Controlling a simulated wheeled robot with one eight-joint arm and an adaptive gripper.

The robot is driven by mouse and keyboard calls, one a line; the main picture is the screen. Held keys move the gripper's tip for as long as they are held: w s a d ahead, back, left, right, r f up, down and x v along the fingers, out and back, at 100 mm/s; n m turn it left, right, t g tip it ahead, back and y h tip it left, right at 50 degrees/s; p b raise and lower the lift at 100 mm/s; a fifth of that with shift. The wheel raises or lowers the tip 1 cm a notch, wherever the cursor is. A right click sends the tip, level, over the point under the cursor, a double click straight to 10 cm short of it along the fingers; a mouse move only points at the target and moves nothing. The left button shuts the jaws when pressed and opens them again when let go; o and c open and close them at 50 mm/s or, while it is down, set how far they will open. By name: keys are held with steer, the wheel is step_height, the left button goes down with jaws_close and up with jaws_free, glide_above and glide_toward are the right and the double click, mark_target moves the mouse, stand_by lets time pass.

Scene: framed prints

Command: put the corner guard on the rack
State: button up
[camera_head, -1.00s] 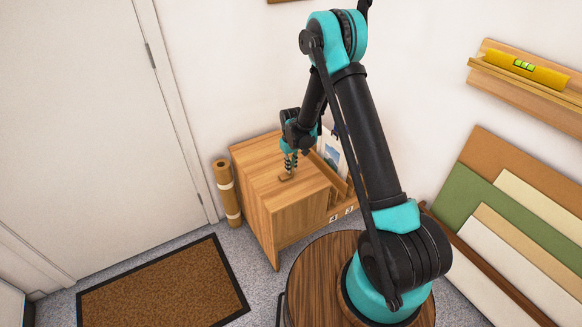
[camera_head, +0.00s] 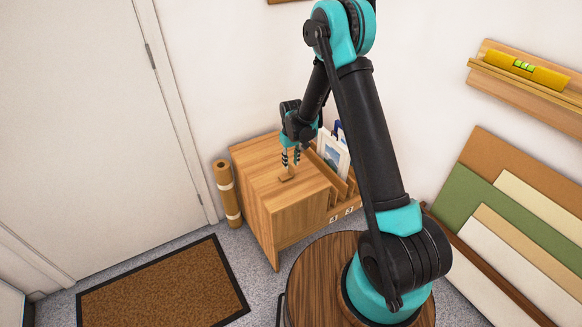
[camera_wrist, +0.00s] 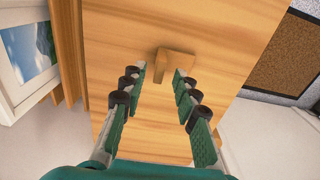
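The corner guard, a small brown L-shaped piece, (camera_head: 287,178) lies on the wooden cabinet top (camera_head: 258,171). The guard also shows in the wrist view (camera_wrist: 176,66), just past the fingertips. My gripper (camera_head: 291,166) hangs above the cabinet top with its fingers apart and nothing held between them. In the wrist view my gripper (camera_wrist: 163,78) has a fingertip at either side of the guard's near end; I cannot tell whether they touch it. A slotted wooden rack (camera_head: 344,190) adjoins the cabinet top's right side and holds framed prints (camera_head: 333,154).
A wall shelf (camera_head: 520,84) at the right holds a yellow level (camera_head: 526,68). Several boards (camera_head: 500,215) lean on the right wall. A brown roll (camera_head: 227,192) stands left of the cabinet, and a doormat (camera_head: 165,285) lies on the floor.

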mark_target(291, 166)
step_height(291, 166, up, 9)
steer(key=s+d+r+m+t, duration=0.1)
steer(key=s+d+r+m, duration=0.1)
steer(key=s+d+r, duration=0.5)
steer(key=s+d+r+m+t, duration=0.1)
steer(key=s+d+m, duration=0.1)
steer(key=s+d, duration=0.6)
steer(key=s+d+r+m+t, duration=0.1)
steer(key=s+d+m+t, duration=0.1)
steer(key=s+d, duration=0.7)
steer(key=s, duration=0.4)
steer(key=shift+s+d+r+m, duration=0.15)
steer(key=shift+s+r+m, duration=0.15)
steer(key=shift+r+m, duration=0.1)
